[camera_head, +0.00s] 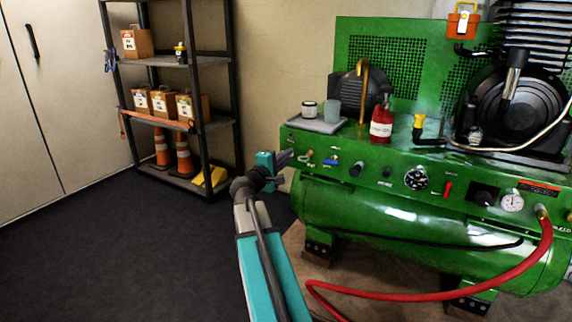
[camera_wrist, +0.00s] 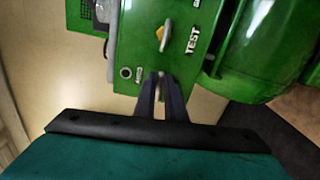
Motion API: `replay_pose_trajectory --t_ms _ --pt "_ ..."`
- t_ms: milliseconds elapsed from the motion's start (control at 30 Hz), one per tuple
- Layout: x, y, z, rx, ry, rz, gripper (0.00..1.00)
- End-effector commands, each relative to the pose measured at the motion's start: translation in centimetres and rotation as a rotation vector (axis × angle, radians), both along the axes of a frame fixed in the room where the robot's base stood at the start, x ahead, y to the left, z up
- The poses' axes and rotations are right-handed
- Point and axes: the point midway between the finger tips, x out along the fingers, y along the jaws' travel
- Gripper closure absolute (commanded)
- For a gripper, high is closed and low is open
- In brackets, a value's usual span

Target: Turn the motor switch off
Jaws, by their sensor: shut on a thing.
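My gripper (camera_head: 284,159) is at the left end of the green control panel (camera_head: 400,178) of the compressor. In the wrist view, its two dark fingers (camera_wrist: 159,78) are closed around a small pale lever at the panel's edge, mostly hidden between them. A small label beside it is too small to read, so I cannot confirm that this is the motor switch. A round dark fitting (camera_wrist: 126,73) sits just left of the fingers. A yellow-tipped knob (camera_wrist: 162,36) next to the word TEST is farther up the panel.
The panel also carries a blue lever (camera_head: 331,160), a round dial (camera_head: 416,179), a red lever (camera_head: 448,189) and a gauge (camera_head: 512,202). A red hose (camera_head: 430,294) hangs in front of the green tank (camera_head: 400,225). A shelf rack (camera_head: 203,100) stands at left. The dark floor between is clear.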

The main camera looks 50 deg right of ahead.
Motion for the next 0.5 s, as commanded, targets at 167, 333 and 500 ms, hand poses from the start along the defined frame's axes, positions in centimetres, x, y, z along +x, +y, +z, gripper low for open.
replay_pose_trajectory --t_ms 167,333,500 --pt "-0.09 -0.04 -0.33 0.017 -0.066 -0.003 1.00" --pt "-0.08 -0.04 -0.26 0.025 -0.094 -0.003 1.00" --pt "-0.09 -0.02 -0.21 0.026 -0.099 -0.002 1.00"
